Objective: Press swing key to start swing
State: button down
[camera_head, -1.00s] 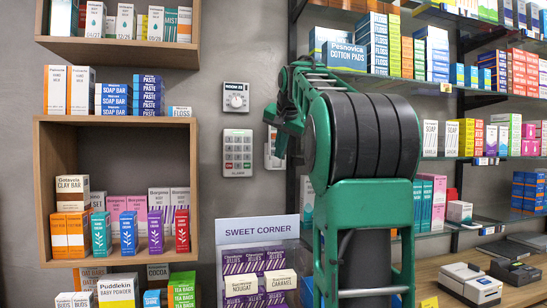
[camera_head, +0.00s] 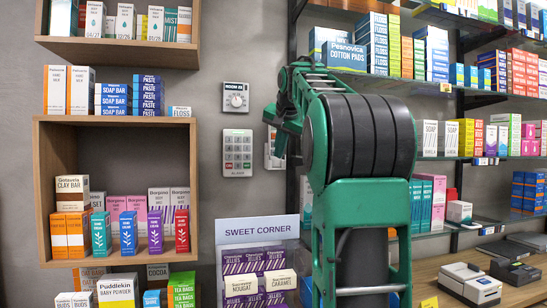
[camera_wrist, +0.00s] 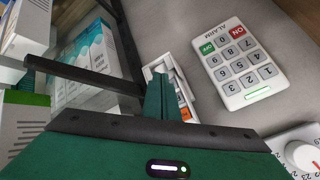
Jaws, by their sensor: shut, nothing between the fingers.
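My gripper (camera_head: 271,116) is a green tool in front of the grey wall, shown from behind my arm in the head view. In the wrist view its fingers (camera_wrist: 160,97) are together and empty. They point towards a white wall-mounted device (camera_wrist: 178,84), which shows small orange and blue-grey parts. The fingers cover part of this device, and I cannot tell whether they touch it. In the head view only a sliver of the white device (camera_head: 273,160) shows below the gripper. No key labelled swing can be read in either view.
An alarm keypad (camera_head: 238,152) is left of the gripper, with a room dial (camera_head: 236,98) above it. Both also show in the wrist view, the keypad (camera_wrist: 234,68) and the dial (camera_wrist: 303,153). Stocked shelves (camera_head: 455,88) stand right; a sweets display (camera_head: 257,232) is below.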

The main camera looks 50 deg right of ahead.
jog(key=shift+w+d, duration=0.15)
jog(key=shift+w, duration=0.1)
jog(key=shift+w+d, duration=0.2)
jog(key=shift+w, duration=0.15)
dwell(0.9)
jog(key=shift+s+a, duration=0.45)
jog(key=shift+s, duration=0.25)
jog(key=s, duration=0.1)
jog(key=s+a, duration=0.1)
jog(key=s, duration=0.1)
jog(key=s+a, duration=0.1)
jog(key=shift+s+a, duration=0.2)
jog(key=shift+a, duration=0.05)
dwell(0.5)
dwell(0.7)
